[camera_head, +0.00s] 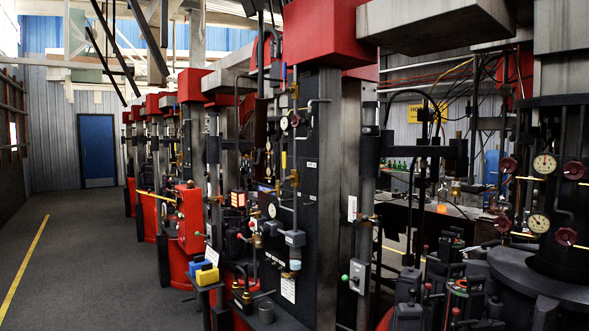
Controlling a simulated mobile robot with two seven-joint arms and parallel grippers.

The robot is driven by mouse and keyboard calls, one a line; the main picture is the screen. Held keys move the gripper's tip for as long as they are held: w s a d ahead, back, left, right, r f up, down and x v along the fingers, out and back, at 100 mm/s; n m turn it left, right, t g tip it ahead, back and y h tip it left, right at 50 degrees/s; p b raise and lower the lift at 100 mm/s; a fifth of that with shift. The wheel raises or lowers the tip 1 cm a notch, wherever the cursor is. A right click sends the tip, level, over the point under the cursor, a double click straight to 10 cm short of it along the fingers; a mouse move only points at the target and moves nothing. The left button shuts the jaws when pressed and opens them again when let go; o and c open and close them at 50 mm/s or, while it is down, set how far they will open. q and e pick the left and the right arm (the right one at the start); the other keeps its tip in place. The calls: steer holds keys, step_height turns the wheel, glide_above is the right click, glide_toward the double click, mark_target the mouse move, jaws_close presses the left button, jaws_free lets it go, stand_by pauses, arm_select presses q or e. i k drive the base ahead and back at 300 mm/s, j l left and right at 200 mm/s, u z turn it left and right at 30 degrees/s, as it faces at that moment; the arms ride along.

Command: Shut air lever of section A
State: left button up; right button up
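A row of moulding machines with red housings (329,32) runs from the centre toward the back left. The nearest one has a dark upright panel (318,185) with pipes, brass fittings, small gauges and white labels. The labels are too small to read, so I cannot tell which section is A. Several small valves and handles sit on the pipes, including a brass fitting (293,180); I cannot tell which one is the air lever or how it is set. Neither of my grippers is in view.
Open grey floor (95,260) with a yellow line (24,267) lies at left, leading toward a blue door (97,150). A small stand holds yellow and blue blocks (205,273). Dark machinery with gauges (544,164) and red handwheels crowds the right.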

mark_target(285, 179)
steer(key=i+l, duration=0.1)
steer(key=i, duration=0.3)
steer(key=i+l+u, duration=0.1)
steer(key=i, duration=0.3)
steer(key=i+l, duration=0.2)
steer(key=i, duration=0.15)
